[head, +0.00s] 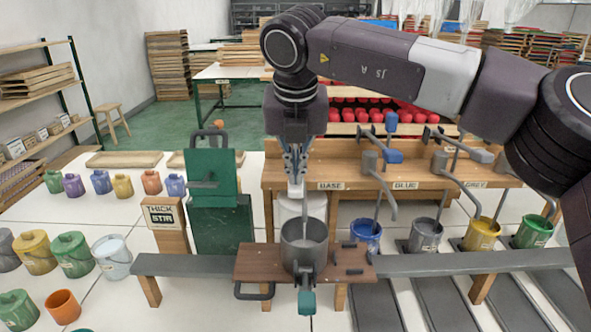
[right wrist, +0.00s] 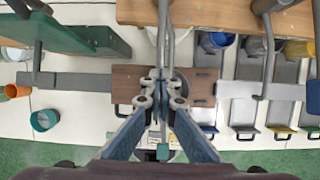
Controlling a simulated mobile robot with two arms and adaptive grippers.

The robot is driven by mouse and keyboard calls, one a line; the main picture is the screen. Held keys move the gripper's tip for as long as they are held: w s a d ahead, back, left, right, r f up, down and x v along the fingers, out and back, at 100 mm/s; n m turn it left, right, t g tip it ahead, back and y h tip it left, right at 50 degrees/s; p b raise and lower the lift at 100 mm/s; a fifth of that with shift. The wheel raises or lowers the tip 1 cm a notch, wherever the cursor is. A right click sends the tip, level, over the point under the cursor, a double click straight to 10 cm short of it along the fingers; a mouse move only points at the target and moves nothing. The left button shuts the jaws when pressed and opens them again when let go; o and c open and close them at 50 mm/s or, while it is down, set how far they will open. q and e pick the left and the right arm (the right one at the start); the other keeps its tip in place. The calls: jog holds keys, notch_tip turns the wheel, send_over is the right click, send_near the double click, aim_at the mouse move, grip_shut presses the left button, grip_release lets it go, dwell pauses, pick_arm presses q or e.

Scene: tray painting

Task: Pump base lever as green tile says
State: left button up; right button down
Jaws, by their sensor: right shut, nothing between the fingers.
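My right gripper (head: 292,178) points down at the left end of the wooden pump bench, above and behind the grey pot (head: 304,246). Its fingers are together with nothing between them; they also show in the right wrist view (right wrist: 163,78). The BASE label (head: 331,186) is on the bench front, just right of the gripper. A grey bar (right wrist: 166,35) runs close to the fingertips in the right wrist view; I cannot tell whether they touch it. A green board (head: 209,178) stands left of the gripper; no instruction on it is readable. My left gripper is out of view.
The pot stands on a brown wooden carrier (head: 250,262) on the grey rail (head: 440,263). Blue (head: 366,237), grey, yellow and green buckets stand behind the rail. A THICK STIR sign (head: 160,215) is left.

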jog(key=shift+f, duration=0.65)
jog(key=shift+r+p, duration=0.4)
jog(key=shift+r, duration=0.45)
notch_tip(320, 180, up, 10)
jog(key=p, duration=0.7)
jog(key=shift+f, duration=0.2)
